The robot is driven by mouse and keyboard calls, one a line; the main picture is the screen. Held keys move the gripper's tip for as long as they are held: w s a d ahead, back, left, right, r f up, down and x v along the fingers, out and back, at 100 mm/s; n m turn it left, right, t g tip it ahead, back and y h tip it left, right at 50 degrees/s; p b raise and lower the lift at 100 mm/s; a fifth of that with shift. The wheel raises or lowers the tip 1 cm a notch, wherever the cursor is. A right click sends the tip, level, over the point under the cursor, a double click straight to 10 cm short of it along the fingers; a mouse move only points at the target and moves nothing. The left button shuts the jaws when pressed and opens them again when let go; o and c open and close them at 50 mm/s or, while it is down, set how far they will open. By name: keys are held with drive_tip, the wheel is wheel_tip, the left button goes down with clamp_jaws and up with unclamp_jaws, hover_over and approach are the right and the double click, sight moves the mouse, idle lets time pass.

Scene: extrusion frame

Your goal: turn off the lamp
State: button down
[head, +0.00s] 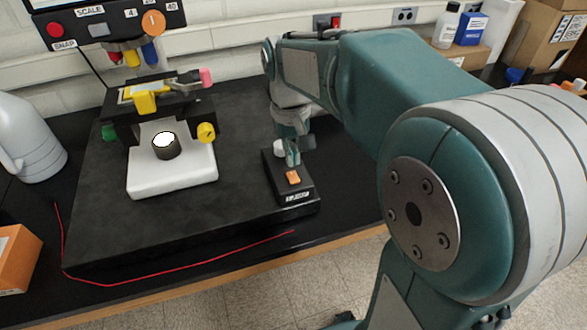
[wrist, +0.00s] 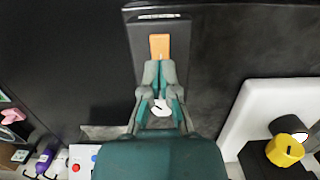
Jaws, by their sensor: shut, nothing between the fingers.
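A black control box (head: 270,178) with an orange rocker switch (head: 293,177) and a white knob (head: 279,148) stands on the dark platform. The lamp (head: 164,139) is a round disc on the microscope's white base, glowing bright white. My gripper (head: 293,162) is shut and empty, pointing down over the box just behind the orange switch. In the wrist view the fingertips (wrist: 160,68) lie close below the orange switch (wrist: 159,45); I cannot tell whether they touch it. The white knob (wrist: 161,106) shows partly between the finger links.
The microscope's white base (head: 150,185) stands left of the box. A red wire (head: 180,268) runs along the platform's front. A grey jug (head: 28,140) and an orange box (head: 15,262) are at the left. A panel with buttons (head: 105,22) hangs above.

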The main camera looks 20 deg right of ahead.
sight(295, 181)
drive_tip(key=shift+s+f, duration=0.2)
drive_tip(key=shift+f, duration=1.7)
drive_tip(key=shift+s+f, duration=0.5)
drive_tip(key=shift+f, duration=0.1)
drive_tip(key=shift+w, duration=0.1)
drive_tip(key=shift+w+r, duration=0.15)
drive_tip(key=shift+w, duration=0.5)
